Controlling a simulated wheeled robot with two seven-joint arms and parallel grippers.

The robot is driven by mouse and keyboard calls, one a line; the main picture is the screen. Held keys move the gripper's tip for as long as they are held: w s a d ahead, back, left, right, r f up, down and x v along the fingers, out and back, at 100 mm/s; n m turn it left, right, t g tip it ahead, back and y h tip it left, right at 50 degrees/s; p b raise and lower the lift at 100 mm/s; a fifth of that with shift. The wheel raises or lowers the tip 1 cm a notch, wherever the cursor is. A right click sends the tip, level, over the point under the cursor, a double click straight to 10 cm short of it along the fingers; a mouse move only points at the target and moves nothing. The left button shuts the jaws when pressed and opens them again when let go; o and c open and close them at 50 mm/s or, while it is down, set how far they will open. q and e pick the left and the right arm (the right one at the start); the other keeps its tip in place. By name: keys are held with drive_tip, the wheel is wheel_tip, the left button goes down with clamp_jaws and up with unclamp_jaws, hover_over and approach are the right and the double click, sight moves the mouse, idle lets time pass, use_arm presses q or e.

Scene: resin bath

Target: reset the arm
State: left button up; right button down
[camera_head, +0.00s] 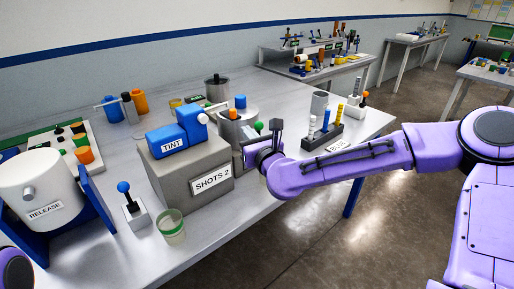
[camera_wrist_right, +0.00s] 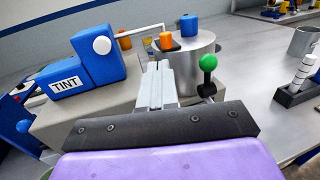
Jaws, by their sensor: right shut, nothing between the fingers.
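My right arm comes in from the right in the head view, purple and bent over the table's front edge. Its gripper (camera_head: 262,148) is beside the steel pot (camera_head: 236,127) and right of the grey SHOTS 2 box (camera_head: 190,182). In the wrist view the gripper's fingers (camera_wrist_right: 158,70) are together, with nothing between them, pointing at the pot (camera_wrist_right: 185,58). A green-knobbed lever (camera_wrist_right: 208,66) stands just right of the fingers. I cannot tell whether the fingers touch anything. My left gripper is not in view; only a purple part shows at the lower left corner.
The blue TINT unit (camera_head: 173,138) sits on the grey box. A white RELEASE drum (camera_head: 42,188), a blue-knobbed lever (camera_head: 130,201) and a glass cup (camera_head: 171,226) stand left. Open floor lies in front.

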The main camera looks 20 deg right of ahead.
drive_tip(key=s+d+f+n+g+h, duration=0.1)
drive_tip(key=s+f+n+g, duration=0.3)
drive_tip(key=s+f+n, duration=0.55)
drive_tip(key=s+f+n+g, duration=0.4)
drive_tip(key=f+n, duration=0.6)
drive_tip(key=f, duration=0.7)
drive_tip(key=s+d+f+n+g+h, duration=0.1)
drive_tip(key=s+d+f+n+g, duration=0.2)
drive_tip(key=s+f, duration=0.5)
drive_tip(key=s+d+f+n+g+h, duration=0.2)
drive_tip(key=s+d+f+n+g, duration=0.2)
drive_tip(key=s+f, duration=0.5)
drive_tip(key=s+d+n, duration=0.1)
drive_tip(key=s+n, duration=0.1)
drive_tip(key=s, duration=0.6)
drive_tip(key=shift+s+f, duration=0.15)
